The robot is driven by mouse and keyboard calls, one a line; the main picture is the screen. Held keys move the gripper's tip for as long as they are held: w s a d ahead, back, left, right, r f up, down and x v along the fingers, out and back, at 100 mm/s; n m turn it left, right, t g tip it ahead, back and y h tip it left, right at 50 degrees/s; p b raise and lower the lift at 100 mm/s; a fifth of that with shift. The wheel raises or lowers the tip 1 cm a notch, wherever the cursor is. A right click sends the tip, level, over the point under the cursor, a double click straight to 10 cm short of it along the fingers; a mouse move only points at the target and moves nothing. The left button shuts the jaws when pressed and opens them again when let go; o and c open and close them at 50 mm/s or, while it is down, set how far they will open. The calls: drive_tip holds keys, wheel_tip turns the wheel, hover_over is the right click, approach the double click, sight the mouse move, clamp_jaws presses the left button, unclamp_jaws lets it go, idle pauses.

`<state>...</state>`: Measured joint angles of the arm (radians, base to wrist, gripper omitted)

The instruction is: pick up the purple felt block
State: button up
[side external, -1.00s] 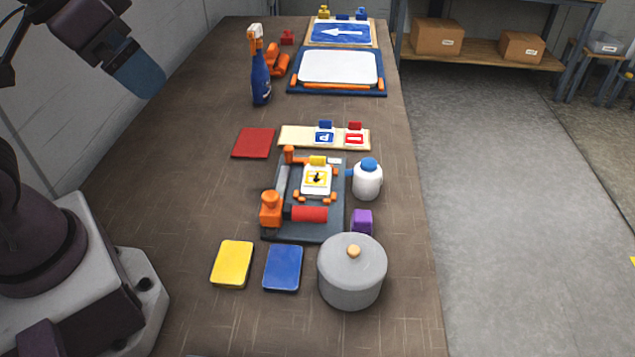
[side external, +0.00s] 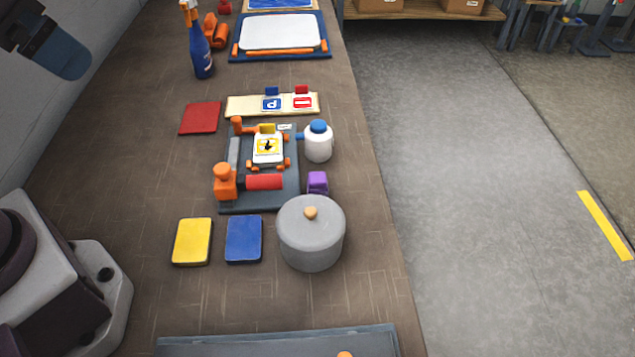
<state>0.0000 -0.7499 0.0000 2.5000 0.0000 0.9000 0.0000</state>
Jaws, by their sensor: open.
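The purple felt block (side external: 318,182) sits on the table near its right side. It is just behind the grey lidded pot (side external: 311,240), which may hide part of its lower front. It lies right of the dark sign-press board (side external: 288,203) and in front of the white bottle with a blue cap (side external: 318,144). A dark part of my arm with a blue end shows at the upper left, far from the block. No gripper fingers show.
A yellow pad (side external: 192,241) and a blue pad (side external: 243,239) lie left of the pot. A red square (side external: 200,118), a cream sign strip (side external: 240,104) and a blue spray bottle (side external: 200,55) stand farther back. The table's right edge is close to the block.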

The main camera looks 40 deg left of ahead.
idle(0.4)
drive_tip(key=c, duration=0.5)
